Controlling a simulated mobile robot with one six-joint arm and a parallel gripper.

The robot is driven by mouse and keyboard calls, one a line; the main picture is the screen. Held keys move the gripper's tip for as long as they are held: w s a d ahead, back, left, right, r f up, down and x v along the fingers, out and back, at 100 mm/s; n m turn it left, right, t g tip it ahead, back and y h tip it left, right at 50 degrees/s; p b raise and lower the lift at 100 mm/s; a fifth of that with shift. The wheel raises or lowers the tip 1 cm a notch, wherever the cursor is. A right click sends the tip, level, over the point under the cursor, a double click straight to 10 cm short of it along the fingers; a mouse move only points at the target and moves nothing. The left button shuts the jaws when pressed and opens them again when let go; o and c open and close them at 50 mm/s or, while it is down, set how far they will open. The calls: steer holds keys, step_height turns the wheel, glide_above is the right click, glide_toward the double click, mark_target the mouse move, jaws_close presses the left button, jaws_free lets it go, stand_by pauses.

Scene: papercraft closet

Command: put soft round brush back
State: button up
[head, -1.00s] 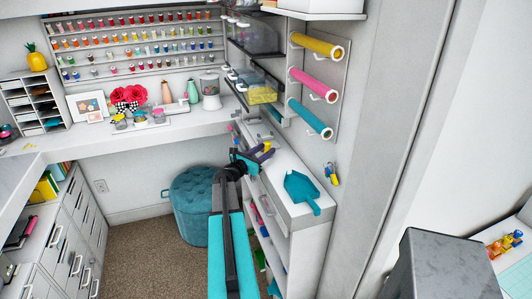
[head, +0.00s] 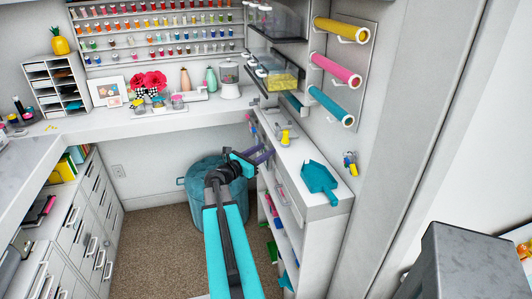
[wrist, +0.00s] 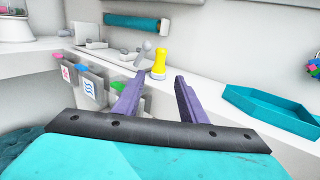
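A small yellow upright thing (head: 285,137) with a flared foot stands on the white shelf top (head: 292,160). It may be the soft round brush; I cannot be sure. In the wrist view the yellow thing (wrist: 159,63) stands beyond my fingertips, with a grey knobbed piece (wrist: 147,49) close to its left. My gripper (head: 259,155) is left of and in front of it, near the shelf's front edge. In the wrist view my gripper (wrist: 156,78) has its two purple fingers apart, with nothing between them. The fingers do not touch the yellow thing.
A teal dustpan-like tray (head: 320,180) lies on the same shelf top, to the right. Small hanging cards (wrist: 92,82) line the shelf's front. Paper rolls (head: 332,105) are on the wall above. A teal pouf (head: 200,207) stands below left.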

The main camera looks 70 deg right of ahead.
stand_by(0.7)
steer(key=w+a+f+m+t+y, duration=0.1)
steer(key=w+a+f+m+y, duration=0.1)
steer(key=w+a+f, duration=0.35)
steer(key=w+a+f+m+t+y, duration=0.1)
steer(key=w+a+f+y, duration=0.1)
steer(key=a+f, duration=0.7)
steer(key=w+a+f+m+t+y, duration=0.15)
steer(key=a+f+m+y, duration=0.3)
steer(key=a+f, duration=1.4)
steer(key=s+a+f+m+g+y, duration=0.1)
steer(key=s+a+f+m+y, duration=0.1)
steer(key=a, duration=1)
steer(key=s+a+f+m+g+y, duration=0.1)
steer(key=s+a+f+m+y, duration=0.1)
steer(key=s+a+f, duration=0.5)
steer(key=s+a+f+m+g+y, duration=0.1)
steer(key=s+a+f+m+y, duration=0.2)
steer(key=a, duration=1.4)
step_height(320, 180, down, 3)
steer(key=shift+s+a+f+g+y, duration=0.1)
steer(key=shift+s+a+g+y, duration=0.3)
steer(key=shift+s+y, duration=0.55)
